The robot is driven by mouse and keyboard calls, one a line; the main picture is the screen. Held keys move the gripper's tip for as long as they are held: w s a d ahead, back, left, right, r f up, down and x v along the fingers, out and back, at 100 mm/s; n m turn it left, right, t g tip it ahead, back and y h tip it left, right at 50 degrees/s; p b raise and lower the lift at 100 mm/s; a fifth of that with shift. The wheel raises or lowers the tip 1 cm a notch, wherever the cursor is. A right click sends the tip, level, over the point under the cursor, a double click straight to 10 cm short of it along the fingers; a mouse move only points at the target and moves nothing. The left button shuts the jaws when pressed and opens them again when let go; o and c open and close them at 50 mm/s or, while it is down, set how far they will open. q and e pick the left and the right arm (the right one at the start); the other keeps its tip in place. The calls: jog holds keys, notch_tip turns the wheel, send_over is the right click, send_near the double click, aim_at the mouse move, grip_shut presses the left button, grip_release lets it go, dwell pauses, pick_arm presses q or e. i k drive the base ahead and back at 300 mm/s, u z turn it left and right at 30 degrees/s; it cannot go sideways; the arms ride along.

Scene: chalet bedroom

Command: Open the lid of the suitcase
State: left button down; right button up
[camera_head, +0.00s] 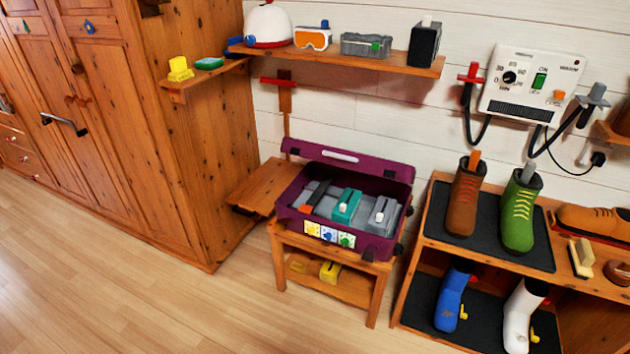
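A purple suitcase (296,218) stands on a small wooden table in the middle of the camera_head view. Its purple lid (395,172) is raised along the back edge, towards the wall, and carries a white handle strip (340,156). The inside is exposed: several grey blocks, a teal block (347,205) with a white knob and an orange-red piece (311,197) show there. Picture labels (329,235) are on the front wall. Neither of my grippers is in view.
The small table (373,268) has a lower shelf with a yellow object (330,271). A wooden wardrobe (190,150) stands left, a boot rack (430,228) with several boots right. A wall shelf (350,60) hangs above. The floor (150,300) in front is clear.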

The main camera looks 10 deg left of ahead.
aim_at(395, 171)
jog(key=z, duration=0.7)
jog(key=i, duration=1.3)
jog(key=u, duration=0.35)
